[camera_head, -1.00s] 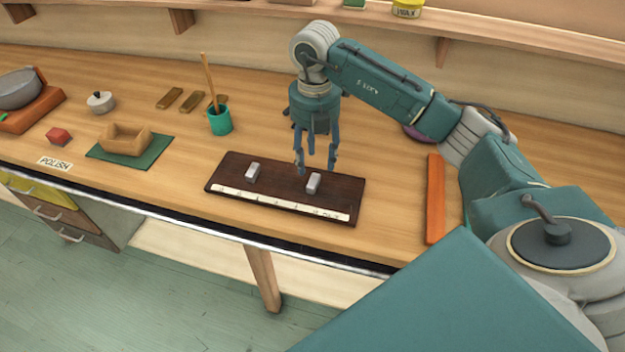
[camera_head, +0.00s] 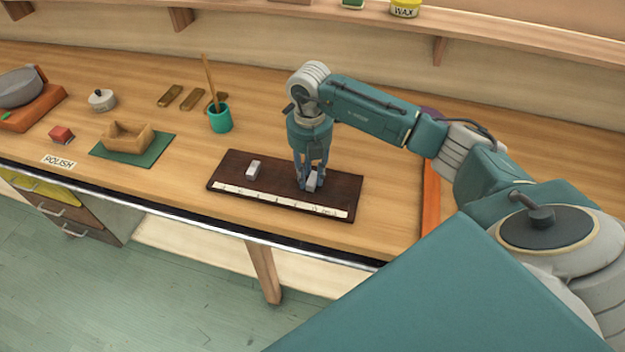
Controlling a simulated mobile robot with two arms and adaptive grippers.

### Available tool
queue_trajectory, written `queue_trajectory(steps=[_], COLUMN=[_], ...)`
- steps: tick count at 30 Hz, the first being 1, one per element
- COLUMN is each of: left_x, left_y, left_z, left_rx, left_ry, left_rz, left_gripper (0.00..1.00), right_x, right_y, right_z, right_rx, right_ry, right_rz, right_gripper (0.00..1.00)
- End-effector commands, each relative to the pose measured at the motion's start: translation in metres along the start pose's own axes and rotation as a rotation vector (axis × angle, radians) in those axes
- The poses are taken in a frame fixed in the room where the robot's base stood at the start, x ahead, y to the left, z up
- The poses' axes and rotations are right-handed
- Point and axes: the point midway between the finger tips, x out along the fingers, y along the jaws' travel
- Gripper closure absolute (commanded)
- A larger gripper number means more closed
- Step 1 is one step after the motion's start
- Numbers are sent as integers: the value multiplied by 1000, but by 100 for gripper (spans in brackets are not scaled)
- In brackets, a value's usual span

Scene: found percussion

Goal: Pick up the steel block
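One is the left block (camera_head: 254,169), lying free. The other is the right block (camera_head: 313,183), at the tips of my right gripper (camera_head: 311,182). The gripper points straight down, its fingers drawn in on either side of this block, which appears still at board level. The fingers partly hide it. I cannot tell by looks which block is steel. My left gripper is not in view.
A teal cup (camera_head: 220,119) with a stick stands behind the board. An orange bar (camera_head: 431,205) lies right of the board. A shelf (camera_head: 470,25) runs above.

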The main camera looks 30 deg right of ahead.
Motion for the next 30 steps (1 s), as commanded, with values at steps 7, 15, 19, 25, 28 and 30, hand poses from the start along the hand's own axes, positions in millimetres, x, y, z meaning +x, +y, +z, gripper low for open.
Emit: queue_trajectory(steps=[7,15,19,25,28,30], left_x=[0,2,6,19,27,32], left_y=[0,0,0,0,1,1], left_z=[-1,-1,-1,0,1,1], left_rx=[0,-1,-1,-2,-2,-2], left_ry=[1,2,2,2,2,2], left_rz=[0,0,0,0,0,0], left_gripper=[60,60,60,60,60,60], right_x=[-1,-6,-19,-62,-93,-114], right_y=[0,1,1,1,2,2], right_z=[0,1,2,2,2,2], right_rx=[0,1,1,0,-1,1], right_ry=[-1,-2,-3,-7,-7,-6], right_rz=[1,2,4,7,10,8], right_gripper=[100,100,100,100,100,100])
